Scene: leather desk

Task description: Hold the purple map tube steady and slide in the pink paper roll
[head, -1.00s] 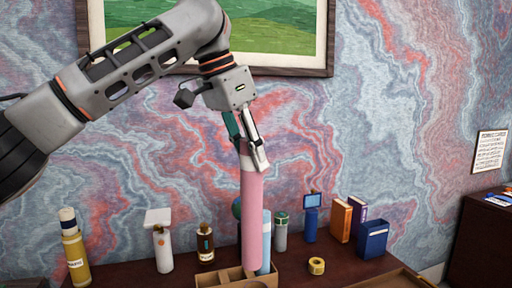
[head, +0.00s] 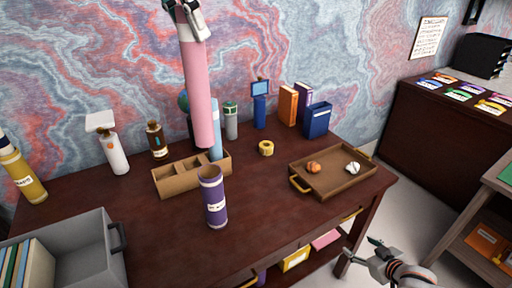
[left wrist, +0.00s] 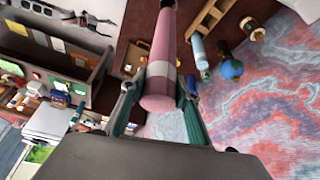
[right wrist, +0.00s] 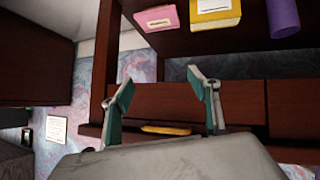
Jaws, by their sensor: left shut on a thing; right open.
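The pink paper roll (head: 198,90) hangs upright in the air, gripped near its top by my left gripper (head: 187,12). It also shows between the fingers in the left wrist view (left wrist: 162,60). Its lower end is above and slightly left of the purple map tube (head: 214,200), with a gap between them. The tube stands upright on the desk, in front of the cardboard organizer, with nothing holding it. My right gripper (head: 378,256) is open and empty, low beyond the desk's right front edge. In the right wrist view its spread fingers (right wrist: 165,105) face the desk's side.
The cardboard organizer (head: 170,183), holding a light blue roll (head: 215,130), stands behind the tube. A wooden tray (head: 335,182) lies to the right, yellow tape (head: 266,148) behind it. A grey bin (head: 95,258) is at front left.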

